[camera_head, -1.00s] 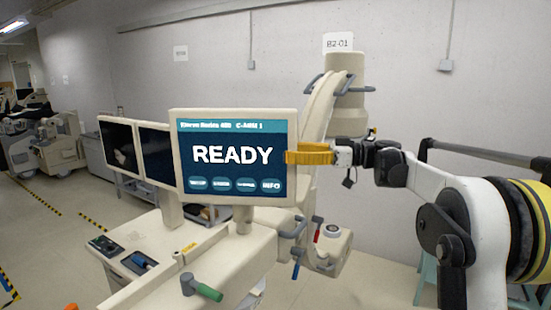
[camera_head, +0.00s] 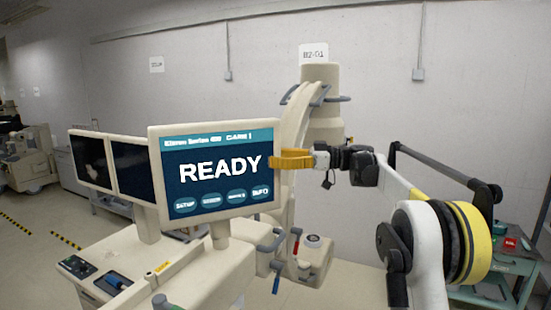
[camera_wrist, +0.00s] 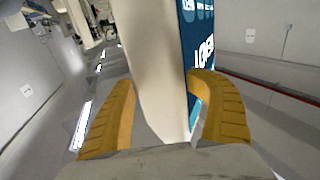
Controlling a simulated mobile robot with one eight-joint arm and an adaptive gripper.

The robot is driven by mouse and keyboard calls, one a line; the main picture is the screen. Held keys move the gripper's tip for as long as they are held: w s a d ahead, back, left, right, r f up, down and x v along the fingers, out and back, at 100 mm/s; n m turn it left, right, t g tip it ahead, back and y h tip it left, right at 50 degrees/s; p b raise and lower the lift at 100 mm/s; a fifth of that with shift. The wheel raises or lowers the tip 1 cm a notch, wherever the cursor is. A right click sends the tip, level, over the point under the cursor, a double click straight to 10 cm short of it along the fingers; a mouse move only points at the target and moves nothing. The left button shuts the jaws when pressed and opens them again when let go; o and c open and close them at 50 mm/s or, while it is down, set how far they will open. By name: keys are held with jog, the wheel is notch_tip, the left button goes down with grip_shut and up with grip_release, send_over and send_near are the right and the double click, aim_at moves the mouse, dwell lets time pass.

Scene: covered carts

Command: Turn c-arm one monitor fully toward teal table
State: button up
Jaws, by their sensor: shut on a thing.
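The C-arm one monitor (camera_head: 218,172) has a cream frame and a lit screen reading READY. It stands on a short post on the cream C-arm cart (camera_head: 190,270), its screen facing my body camera and a little to the right. My gripper (camera_head: 292,159) has yellow fingers and is shut on the monitor's right edge. In the wrist view the gripper (camera_wrist: 162,115) has one finger on each side of the monitor's edge (camera_wrist: 155,60). A teal table (camera_head: 500,265) stands at the far right, partly hidden by my arm, with a red item on it.
Two dark monitors (camera_head: 92,160) stand behind and left of the lit one. The C-arm column (camera_head: 322,105) rises behind, near the wall. Handles and levers (camera_head: 277,280) stick out from the cart's right side. Open floor (camera_head: 345,280) lies between cart and teal table.

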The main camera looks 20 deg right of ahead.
jog(key=shift+w+a+r, duration=0.1)
jog(key=o, duration=1.1)
jog(key=shift+o, duration=0.7)
jog(key=shift+w+a, duration=0.3)
jog(key=shift+a, duration=0.05)
jog(key=v, duration=1.2)
jog(key=shift+s+d, duration=0.25)
